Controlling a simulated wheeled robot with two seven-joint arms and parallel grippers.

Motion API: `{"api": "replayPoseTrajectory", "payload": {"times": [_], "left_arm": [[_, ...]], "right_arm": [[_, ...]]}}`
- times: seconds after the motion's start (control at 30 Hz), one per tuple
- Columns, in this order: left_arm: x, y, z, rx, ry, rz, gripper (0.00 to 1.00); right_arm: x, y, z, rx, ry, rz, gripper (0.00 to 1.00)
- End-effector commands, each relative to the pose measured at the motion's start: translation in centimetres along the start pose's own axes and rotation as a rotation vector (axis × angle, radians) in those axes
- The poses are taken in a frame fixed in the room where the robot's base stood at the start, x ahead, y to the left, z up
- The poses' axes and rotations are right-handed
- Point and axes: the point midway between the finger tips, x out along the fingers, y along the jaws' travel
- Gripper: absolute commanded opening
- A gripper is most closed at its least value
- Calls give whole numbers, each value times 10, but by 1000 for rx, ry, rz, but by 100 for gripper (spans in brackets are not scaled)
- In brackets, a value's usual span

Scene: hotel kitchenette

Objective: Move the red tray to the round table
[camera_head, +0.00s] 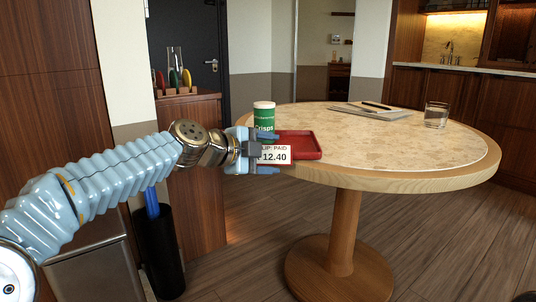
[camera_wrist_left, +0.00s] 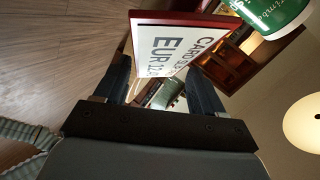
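The red tray (camera_head: 305,145) is at the left edge of the round table (camera_head: 410,150); whether it rests fully on the top is hidden. A green crisps can (camera_head: 264,115) stands at the tray's far left. A white price slip (camera_head: 274,155) faces me at the tray's near left. My left gripper (camera_head: 264,152) is at the tray's left end, its fingers apart above and below the slip. In the left wrist view, the tray's red rim (camera_wrist_left: 185,18) and slip (camera_wrist_left: 165,48) lie beyond the spread fingers (camera_wrist_left: 158,90), and the can (camera_wrist_left: 272,14) is cut off above. My right gripper is out of view.
On the table, papers with a pen (camera_head: 372,110) lie at the back and a glass (camera_head: 436,115) stands at the right. The table's middle is clear. A wooden cabinet (camera_head: 195,150) and a black bin (camera_head: 160,250) stand left of the table.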

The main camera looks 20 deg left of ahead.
Motion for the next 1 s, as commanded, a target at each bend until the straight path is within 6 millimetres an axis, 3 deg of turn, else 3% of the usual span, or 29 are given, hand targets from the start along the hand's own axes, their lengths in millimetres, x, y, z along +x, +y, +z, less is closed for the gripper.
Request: {"api": "replayPoseTrajectory", "payload": {"times": [0.43,0.8,0.97,1.0], "left_arm": [[-8,0,0,2,-2,-3,81],[-85,0,0,2,-2,-4,81],[-110,-1,0,1,-1,-3,81],[-114,-1,0,1,-1,-2,76]], "right_arm": [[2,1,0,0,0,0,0],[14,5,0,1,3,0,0],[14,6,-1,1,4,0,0],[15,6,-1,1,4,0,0]]}}
